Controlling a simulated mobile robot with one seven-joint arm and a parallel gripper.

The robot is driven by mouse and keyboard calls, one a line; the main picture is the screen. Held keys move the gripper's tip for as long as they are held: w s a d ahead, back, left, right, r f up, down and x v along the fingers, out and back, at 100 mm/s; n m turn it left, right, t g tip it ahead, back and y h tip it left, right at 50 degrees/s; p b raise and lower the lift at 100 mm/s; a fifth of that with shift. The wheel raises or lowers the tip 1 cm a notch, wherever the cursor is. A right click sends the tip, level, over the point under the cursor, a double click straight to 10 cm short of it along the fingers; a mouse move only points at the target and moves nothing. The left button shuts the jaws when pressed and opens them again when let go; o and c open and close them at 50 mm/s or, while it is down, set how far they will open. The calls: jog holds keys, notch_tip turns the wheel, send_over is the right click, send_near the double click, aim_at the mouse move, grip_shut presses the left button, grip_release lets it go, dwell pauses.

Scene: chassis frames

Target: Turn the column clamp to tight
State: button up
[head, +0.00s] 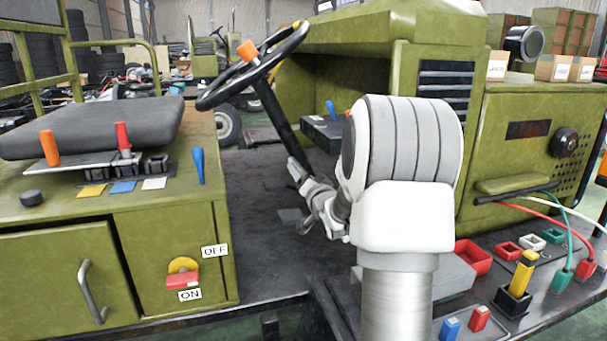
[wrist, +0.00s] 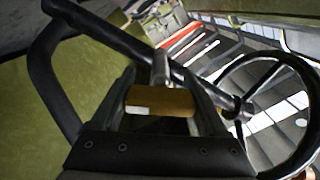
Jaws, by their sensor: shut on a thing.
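The steering column (head: 281,122) slants down from the black steering wheel (head: 255,66). In the wrist view the column (wrist: 117,33) crosses the upper part, with the steering wheel (wrist: 226,88) at right. The column clamp shows there as a brownish-gold handle (wrist: 175,101) with a white patch, below a short grey metal stub on the column. My gripper (wrist: 168,100) is shut on this handle, one dark finger at each end. In the head view my gripper (head: 297,168) is at the lower column; the clamp is too small to make out there. I cannot read the clamp's setting.
The seat (head: 95,127) and the green console (head: 60,215) with levers and an ON/OFF switch stand at left. The green engine housing (head: 520,150) is at right. Coloured blocks, sockets and cables lie on the right-hand shelf. The dark floor (head: 250,240) between is mostly clear.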

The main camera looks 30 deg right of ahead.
jog(key=m+p, duration=0.2)
jog(key=m, duration=0.3)
jog(key=shift+m, duration=0.3)
jog(key=shift+m+p, duration=0.95)
jog(key=shift+m, duration=1.35)
jog(key=o, duration=1.2)
jog(key=shift+o, duration=0.2)
jog(key=shift+s, duration=0.1)
jog(key=p+v, duration=0.2)
jog(key=v, duration=1.5)
